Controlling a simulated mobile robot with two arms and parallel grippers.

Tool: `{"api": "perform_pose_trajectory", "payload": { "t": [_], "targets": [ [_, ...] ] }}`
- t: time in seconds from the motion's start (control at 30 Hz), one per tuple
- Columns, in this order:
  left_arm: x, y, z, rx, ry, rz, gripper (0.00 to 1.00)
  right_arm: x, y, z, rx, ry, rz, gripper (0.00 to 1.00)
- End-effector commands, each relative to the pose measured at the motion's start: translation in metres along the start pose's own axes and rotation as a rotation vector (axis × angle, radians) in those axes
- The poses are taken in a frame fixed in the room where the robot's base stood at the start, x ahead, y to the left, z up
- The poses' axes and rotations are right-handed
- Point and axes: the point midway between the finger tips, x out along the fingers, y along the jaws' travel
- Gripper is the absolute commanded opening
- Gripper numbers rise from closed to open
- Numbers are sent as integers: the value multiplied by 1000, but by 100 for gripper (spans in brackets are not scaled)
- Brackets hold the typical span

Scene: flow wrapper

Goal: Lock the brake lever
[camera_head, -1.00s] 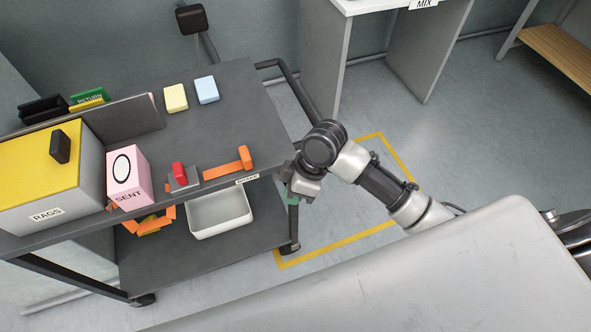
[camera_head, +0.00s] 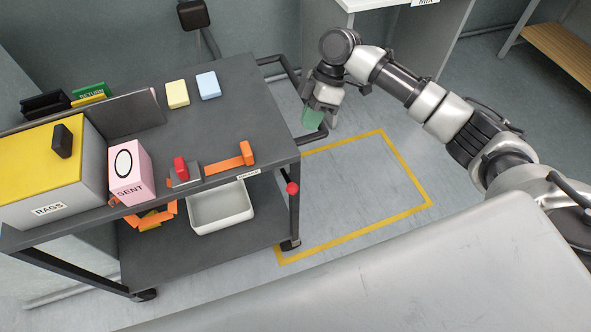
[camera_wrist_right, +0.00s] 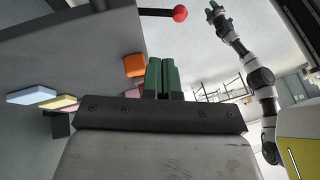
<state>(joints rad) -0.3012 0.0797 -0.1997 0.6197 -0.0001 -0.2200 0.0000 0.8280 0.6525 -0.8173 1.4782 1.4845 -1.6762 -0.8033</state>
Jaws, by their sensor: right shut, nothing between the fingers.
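A red ball knob (camera_head: 292,188), apparently the end of the brake lever, sticks out by the cart's right front leg. It is below the top shelf's edge and to the right of a small label (camera_head: 248,175) that seems to read BRAKE. In the right wrist view the knob (camera_wrist_right: 180,13) sits at the end of a dark rod. My right gripper (camera_head: 313,117) is shut and empty, apart from the knob and above it in the head view, near the cart's handle. Its green fingers (camera_wrist_right: 162,75) are together.
The dark cart (camera_head: 240,110) carries a yellow-lidded RAGS box (camera_head: 45,165), a pink SENT box (camera_head: 130,172), an orange bar (camera_head: 224,165), and yellow and blue blocks. A white bin (camera_head: 221,208) sits on its lower shelf. The yellow-outlined floor area (camera_head: 365,190) is clear.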

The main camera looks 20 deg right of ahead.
Motion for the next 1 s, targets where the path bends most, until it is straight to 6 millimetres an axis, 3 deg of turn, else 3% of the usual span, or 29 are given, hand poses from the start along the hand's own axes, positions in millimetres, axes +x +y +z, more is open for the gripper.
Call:
{"api": "perform_pose_trajectory", "payload": {
  "t": [0.43, 0.9, 1.0],
  "targets": [
    [-1, 0, -1, 0, 1, 0, 43, 10, 0, 0, 0, -1, -2, 0],
    [-11, 0, -2, 0, 2, 0, 43, 103, -1, 0, 1, -1, -4, 0],
    [-17, 0, -3, 0, 2, 0, 43, 114, -11, 2, 0, -1, -3, 0]
  ]
}}
